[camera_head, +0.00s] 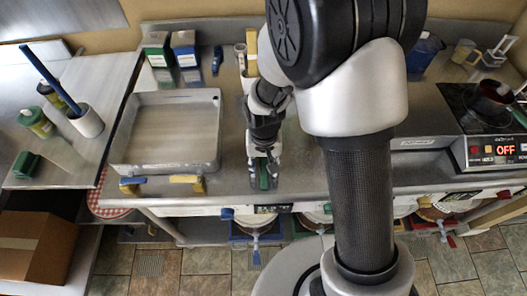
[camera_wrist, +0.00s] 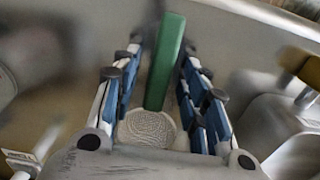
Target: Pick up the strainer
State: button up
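The strainer shows in the wrist view as a green handle (camera_wrist: 166,62) with a pale round mesh (camera_wrist: 147,128) at its near end. My gripper (camera_wrist: 160,65) has its blue-padded fingers on either side of the green handle. A gap shows on the left of the handle; on the right the handle looks close to the finger. In the head view, my gripper (camera_head: 262,172) points down at the front part of the steel counter, with the green handle (camera_head: 264,176) between its fingers. The mesh is not clear there.
A shallow steel basin (camera_head: 167,133) lies left of my gripper. Blue (camera_head: 132,182) and yellow (camera_head: 187,180) pieces are at its front edge. Green (camera_head: 157,50) and blue (camera_head: 185,48) boxes stand behind it. A hot plate (camera_head: 495,120) with a pot is at the right.

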grip_shut()
jog(key=shift+r, duration=0.1)
dwell(0.3)
